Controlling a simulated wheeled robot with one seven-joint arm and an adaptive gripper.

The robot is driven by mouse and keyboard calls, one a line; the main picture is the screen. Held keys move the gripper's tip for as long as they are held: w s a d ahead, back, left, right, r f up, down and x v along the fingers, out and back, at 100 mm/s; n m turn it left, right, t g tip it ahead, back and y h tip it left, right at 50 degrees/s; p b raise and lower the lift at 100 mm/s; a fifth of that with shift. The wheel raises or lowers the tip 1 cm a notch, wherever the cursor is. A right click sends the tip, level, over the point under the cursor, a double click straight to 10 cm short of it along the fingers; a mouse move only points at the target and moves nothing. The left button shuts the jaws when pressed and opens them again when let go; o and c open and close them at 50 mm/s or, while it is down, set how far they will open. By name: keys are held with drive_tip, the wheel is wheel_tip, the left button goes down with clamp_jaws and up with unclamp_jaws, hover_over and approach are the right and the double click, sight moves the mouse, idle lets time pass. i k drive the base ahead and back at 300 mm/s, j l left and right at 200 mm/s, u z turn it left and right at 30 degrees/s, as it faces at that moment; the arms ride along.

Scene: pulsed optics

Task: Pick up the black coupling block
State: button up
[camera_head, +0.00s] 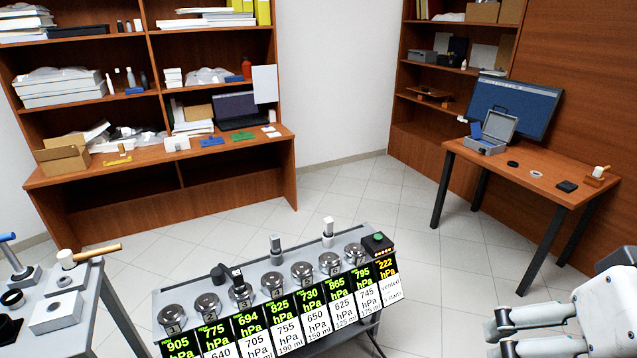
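A small flat black block (567,186) lies on the right-hand desk, near its front right part. It is the thing here that best fits the black coupling block, but it is too small to make out details. My gripper (497,335) is at the lower right corner, partly cut off by the frame edge. Its two pale fingers point left, with a gap between them and nothing seen in it. It is well apart from the black block, in front of the desk and nearer to the camera.
A bench of gauges with pressure labels (270,330) stands front centre. A grey table (85,310) is left. Tiled floor (420,265) lies clear between.

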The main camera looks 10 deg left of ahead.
sight(240, 287)
drive_tip(key=j+u, duration=0.35)
drive_tip(key=j, duration=0.2)
drive_tip(key=j+u, duration=0.35)
drive_tip(key=j, duration=0.15)
drive_tip(key=i+u, duration=0.45)
drive_tip(key=i, duration=0.25)
